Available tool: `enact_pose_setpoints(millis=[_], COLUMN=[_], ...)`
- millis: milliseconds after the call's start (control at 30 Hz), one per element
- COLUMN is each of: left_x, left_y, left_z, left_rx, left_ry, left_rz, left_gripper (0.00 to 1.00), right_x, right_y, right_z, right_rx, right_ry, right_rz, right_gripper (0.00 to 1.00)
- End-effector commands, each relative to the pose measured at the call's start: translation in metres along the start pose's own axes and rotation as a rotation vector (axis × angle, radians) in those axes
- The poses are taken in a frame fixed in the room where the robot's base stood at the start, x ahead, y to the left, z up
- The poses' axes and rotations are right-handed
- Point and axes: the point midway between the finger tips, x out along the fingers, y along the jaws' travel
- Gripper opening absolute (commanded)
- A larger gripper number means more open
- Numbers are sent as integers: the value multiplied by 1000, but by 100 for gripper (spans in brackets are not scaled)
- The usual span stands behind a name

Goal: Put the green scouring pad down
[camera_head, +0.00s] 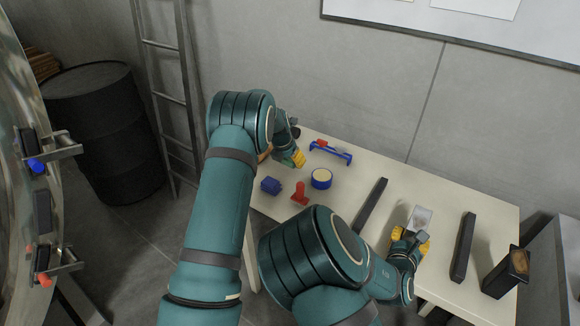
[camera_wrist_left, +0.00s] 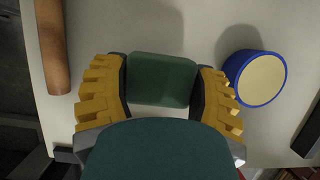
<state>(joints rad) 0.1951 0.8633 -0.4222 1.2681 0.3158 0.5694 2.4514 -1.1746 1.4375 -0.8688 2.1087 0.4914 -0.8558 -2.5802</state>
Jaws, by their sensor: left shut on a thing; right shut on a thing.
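The green scouring pad (camera_wrist_left: 161,78) is a dark green block with rounded corners. In the left wrist view it sits between the yellow ridged fingers of my left gripper (camera_wrist_left: 160,88), which is shut on it over the pale table. In the head view my left gripper (camera_head: 296,158) is at the far left part of the table, and the pad is mostly hidden there. I cannot tell whether the pad touches the table. My right gripper (camera_head: 410,241) is at the right part of the table, shut on a pale grey object (camera_head: 421,217).
On the table (camera_head: 339,196) are a blue tub with a cream top (camera_head: 321,178), a red item (camera_head: 300,194), a blue item (camera_head: 271,185), a blue-and-red holder (camera_head: 330,150), two dark bars (camera_head: 370,206) (camera_head: 463,247) and a black box (camera_head: 506,271). A brown roll (camera_wrist_left: 53,45) lies left of my left gripper.

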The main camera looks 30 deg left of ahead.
Motion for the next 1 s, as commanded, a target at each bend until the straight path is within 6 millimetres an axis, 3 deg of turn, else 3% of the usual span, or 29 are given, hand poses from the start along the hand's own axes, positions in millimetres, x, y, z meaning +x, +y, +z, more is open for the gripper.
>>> enact_pose_setpoints(millis=[233,600,633,700,1000], left_x=[29,33,33,33,32], left_y=[0,-1,-1,0,0], left_z=[-12,-14,-14,-14,-13], left_rx=[0,1,1,1,1], left_ry=[2,2,1,1,1], left_rz=[-2,-1,-1,-1,-1], left_gripper=[34,34,68,93,96], right_x=[0,0,0,0,0], right_y=[0,0,0,0,0], right_z=[0,0,0,0,0], right_rx=[0,0,0,0,0], right_ry=[-1,-1,-1,-1,-1], right_rz=[0,0,0,0,0], right_gripper=[2,2,2,2,2])
